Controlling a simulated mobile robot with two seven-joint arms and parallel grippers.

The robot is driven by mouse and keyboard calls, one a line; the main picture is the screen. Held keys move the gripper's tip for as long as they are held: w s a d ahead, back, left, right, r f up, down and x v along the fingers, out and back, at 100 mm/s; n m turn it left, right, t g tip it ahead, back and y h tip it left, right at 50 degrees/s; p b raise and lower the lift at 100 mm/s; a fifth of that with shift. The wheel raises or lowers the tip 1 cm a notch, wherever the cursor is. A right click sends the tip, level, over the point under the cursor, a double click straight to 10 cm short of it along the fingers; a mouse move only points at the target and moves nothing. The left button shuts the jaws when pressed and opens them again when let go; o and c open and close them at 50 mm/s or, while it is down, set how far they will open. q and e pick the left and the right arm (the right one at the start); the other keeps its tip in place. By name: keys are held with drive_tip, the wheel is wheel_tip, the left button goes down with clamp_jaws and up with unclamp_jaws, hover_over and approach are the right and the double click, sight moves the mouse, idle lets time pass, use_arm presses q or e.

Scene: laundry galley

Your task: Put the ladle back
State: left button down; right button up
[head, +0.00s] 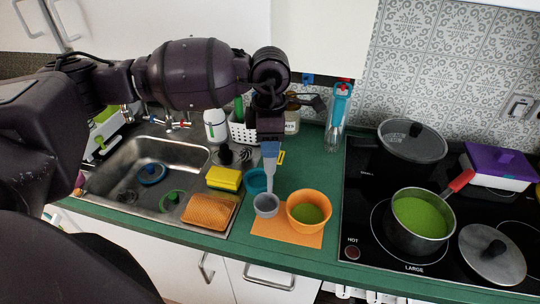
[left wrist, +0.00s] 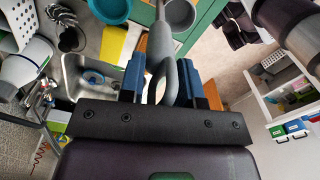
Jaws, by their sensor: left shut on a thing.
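My left gripper (head: 270,146) points down over the counter and is shut on the upper handle of a grey ladle (head: 266,204). The ladle hangs upright, its bowl low, just left of an orange bowl (head: 298,198) with green soup in it. I cannot tell whether the ladle touches the orange mat (head: 276,235) below. In the left wrist view the ladle's hooked handle end (left wrist: 176,84) lies between the blue fingers (left wrist: 162,80). A steel pot (head: 396,222) with green soup and a red handle stands on the hob. My right gripper is not in view.
A teal cup (head: 257,181) stands just behind the ladle. The sink (head: 130,182), a yellow sponge (head: 224,178) and an orange cloth (head: 208,212) are to the left. A lidded dark pot (head: 410,146) and a loose lid (head: 492,254) are on the hob (head: 373,240).

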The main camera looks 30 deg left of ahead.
use_arm(q)
drive_tip(key=shift+f, duration=2.45)
drive_tip(key=c, duration=0.8)
unclamp_jaws()
drive_tip(key=shift+p, duration=0.5)
drive_tip(key=r, duration=0.1)
drive_tip(key=r+b, duration=0.2)
drive_tip(key=r, duration=0.1)
drive_tip(key=shift+s+a+r, duration=0.1)
drive_tip(key=shift+s+a, duration=0.1)
drive_tip(key=shift+s, duration=0.2)
drive_tip(key=r, duration=0.5)
drive_tip(key=shift+s+a+r, duration=0.1)
drive_tip(key=shift+s+r, duration=0.05)
drive_tip(key=shift+s, duration=0.05)
drive_tip(key=shift+s+r+b, duration=0.1)
drive_tip(key=shift+r+b, duration=0.2)
drive_tip(key=shift+r, duration=0.3)
